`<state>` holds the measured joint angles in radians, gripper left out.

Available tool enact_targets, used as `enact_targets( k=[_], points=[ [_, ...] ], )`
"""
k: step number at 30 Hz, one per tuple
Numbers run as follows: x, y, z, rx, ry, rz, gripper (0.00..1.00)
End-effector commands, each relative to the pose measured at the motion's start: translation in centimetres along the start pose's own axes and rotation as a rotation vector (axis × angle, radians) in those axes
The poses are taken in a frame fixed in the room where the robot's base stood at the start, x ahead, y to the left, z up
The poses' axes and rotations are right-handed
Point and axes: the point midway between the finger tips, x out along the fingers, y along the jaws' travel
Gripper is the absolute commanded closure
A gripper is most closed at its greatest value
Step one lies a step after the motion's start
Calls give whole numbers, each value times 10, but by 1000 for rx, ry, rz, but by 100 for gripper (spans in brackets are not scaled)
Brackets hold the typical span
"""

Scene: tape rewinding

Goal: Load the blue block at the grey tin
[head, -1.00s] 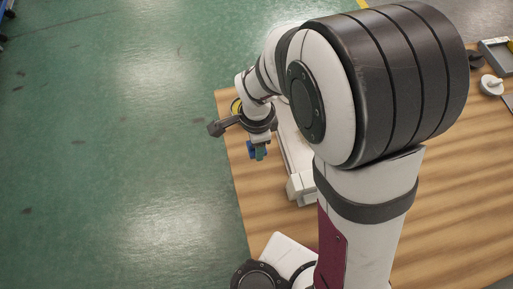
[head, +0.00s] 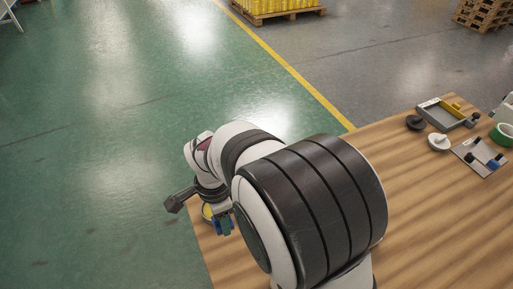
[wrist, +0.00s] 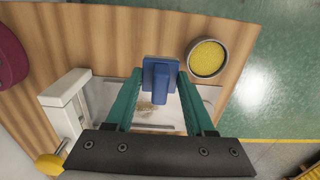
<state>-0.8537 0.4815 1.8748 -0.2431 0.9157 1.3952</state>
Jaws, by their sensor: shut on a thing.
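My gripper (wrist: 160,77) has two green fingers, shut on the blue block (wrist: 161,88) from its two sides. The block is held above the table. The round grey tin (wrist: 190,68) stands upright near the table edge, just right of the block and apart from it in the wrist view. Yellow contents fill the tin. In the head view, the gripper (head: 224,225) and the blue block (head: 216,226) show small left of my arm, close to the partly hidden tin (head: 205,213).
A white and grey device (wrist: 65,103) lies under the gripper on the wooden table. The table edge drops to green floor beyond the tin. In the head view, a grey tray (head: 437,116), a white knob-like part (head: 438,142) and a green tape roll (head: 502,135) sit far right.

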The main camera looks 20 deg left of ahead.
Motion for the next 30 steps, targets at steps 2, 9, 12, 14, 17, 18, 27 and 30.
enact_targets(
  k=[2, 9, 12, 14, 17, 18, 27, 30],
  points=[
    [2, -31, 0, 0, 0, -1, 90],
    [6, -88, -1, 2, -1, 2, 90],
    [14, -91, -1, 2, -1, 3, 90],
    [21, -91, -1, 2, -1, 2, 90],
    [36, -90, -1, 2, -2, 3, 90],
    [41, -91, -1, 1, -1, 2, 90],
    [64, -91, -1, 2, -3, -1, 90],
    [65, -91, -1, 2, -3, -1, 90]
  ],
)
